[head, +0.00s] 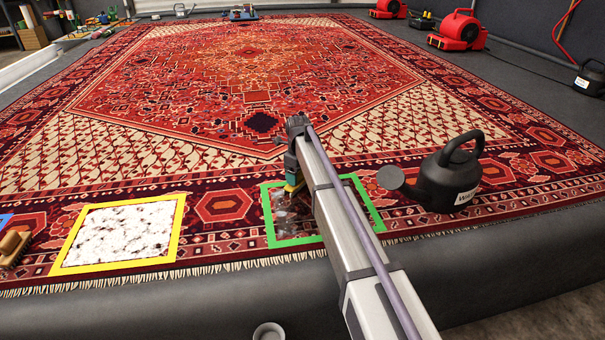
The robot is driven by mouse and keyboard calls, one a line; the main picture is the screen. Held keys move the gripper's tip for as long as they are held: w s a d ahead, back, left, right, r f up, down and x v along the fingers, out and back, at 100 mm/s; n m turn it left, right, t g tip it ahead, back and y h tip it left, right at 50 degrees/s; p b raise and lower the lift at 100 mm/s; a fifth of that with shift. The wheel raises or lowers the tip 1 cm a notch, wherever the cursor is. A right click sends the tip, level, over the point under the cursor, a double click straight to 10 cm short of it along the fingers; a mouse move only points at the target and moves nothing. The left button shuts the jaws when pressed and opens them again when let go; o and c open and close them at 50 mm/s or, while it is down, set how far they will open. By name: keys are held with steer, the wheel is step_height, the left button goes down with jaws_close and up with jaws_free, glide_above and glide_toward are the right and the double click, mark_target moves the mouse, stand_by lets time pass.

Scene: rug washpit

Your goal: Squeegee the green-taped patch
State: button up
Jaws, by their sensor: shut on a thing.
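The green-taped patch (277,241) is a square on the rug's near border, right of centre in the head view. Inside it the rug looks dark, with greyish, glossy areas on the left that look wet. My gripper (291,168) is over this patch and shut on a tool with a yellow part (293,187), which I take to be the squeegee. The tool reaches down towards the patch; I cannot tell whether it touches the rug. My arm hides the right part of the patch and most of the tool.
A yellow-taped patch (180,228) with white foam lies to the left, with a wooden brush (12,248) beyond it. A black watering can (451,176) stands close to the green tape's right side. Red blowers (459,31) stand far right. A small cup (268,331) is in front.

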steer(key=shift+s+a+f, duration=0.1)
steer(key=shift+s+a, duration=0.05)
steer(key=shift+a, duration=0.85)
steer(key=shift+s+a, duration=0.1)
steer(key=shift+a, duration=0.85)
steer(key=shift+s+d, duration=0.5)
steer(key=shift+s, duration=3.25)
steer(key=shift+s+d, duration=0.45)
steer(key=shift+s, duration=3.3)
steer(key=shift+s+d, duration=0.5)
steer(key=shift+s, duration=3.25)
steer(key=shift+c, duration=0.3)
step_height(320, 180, up, 6)
steer(key=p, duration=0.6)
step_height(320, 180, up, 3)
steer(key=p, duration=0.3)
steer(key=shift+a, duration=0.1)
